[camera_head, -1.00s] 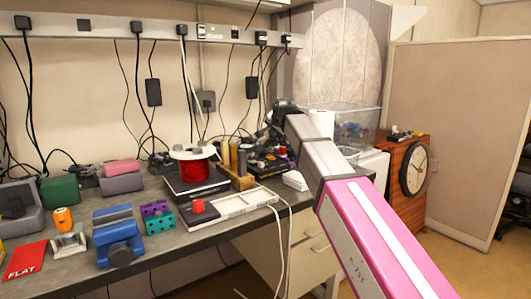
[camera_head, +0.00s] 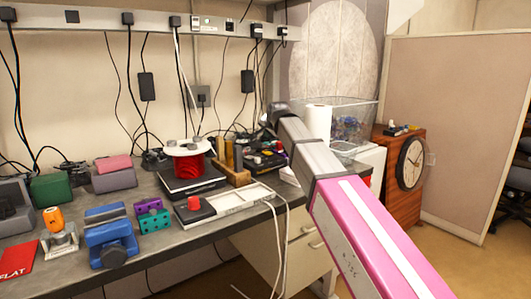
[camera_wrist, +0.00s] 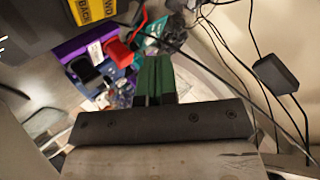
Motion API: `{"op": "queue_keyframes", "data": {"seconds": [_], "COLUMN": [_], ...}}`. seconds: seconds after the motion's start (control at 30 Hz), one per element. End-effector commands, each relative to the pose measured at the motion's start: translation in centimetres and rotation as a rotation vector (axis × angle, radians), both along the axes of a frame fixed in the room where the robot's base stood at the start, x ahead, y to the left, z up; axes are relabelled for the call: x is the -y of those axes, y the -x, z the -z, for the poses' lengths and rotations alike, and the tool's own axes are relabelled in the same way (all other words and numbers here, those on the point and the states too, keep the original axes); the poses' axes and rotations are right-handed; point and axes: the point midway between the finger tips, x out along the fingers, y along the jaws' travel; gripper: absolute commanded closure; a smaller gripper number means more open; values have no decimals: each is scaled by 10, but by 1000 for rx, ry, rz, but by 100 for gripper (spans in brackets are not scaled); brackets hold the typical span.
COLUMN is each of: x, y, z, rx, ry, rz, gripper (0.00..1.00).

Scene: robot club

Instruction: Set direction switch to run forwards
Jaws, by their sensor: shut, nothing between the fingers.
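In the wrist view, my gripper (camera_wrist: 153,98) shows as two dark green fingers pressed together with nothing between them. Ahead of them lie a red part (camera_wrist: 117,51) and a black part (camera_wrist: 84,70) on a purple and blue body. A dark box with a yellow label (camera_wrist: 92,10) is at the top left; part of its lettering seems to read "BACK". I cannot tell which part is the direction switch or how it is set. In the head view, my arm reaches over the bench's right end, and the fingertips are hidden. A dark device (camera_head: 262,158) sits just below there.
A red spool (camera_head: 189,166), a wooden block with upright tools (camera_head: 236,172) and a white tray (camera_head: 240,202) stand left of my arm. A paper roll (camera_head: 318,121) and a clear bin (camera_head: 350,105) are behind it. Cables hang along the wall; a black adapter (camera_wrist: 280,76) hangs right of my gripper.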

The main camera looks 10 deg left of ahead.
Motion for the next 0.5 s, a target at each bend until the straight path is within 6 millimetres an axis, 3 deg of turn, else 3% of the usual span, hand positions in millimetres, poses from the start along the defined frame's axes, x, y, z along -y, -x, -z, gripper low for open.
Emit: {"op": "queue_keyframes", "data": {"seconds": [0.2, 0.5], "x": [-2, -4], "y": [-2, -3], "z": [27, 45], "rx": [-1, 0], "ry": [1, 0], "rz": [0, 0], "gripper": [100, 100]}}
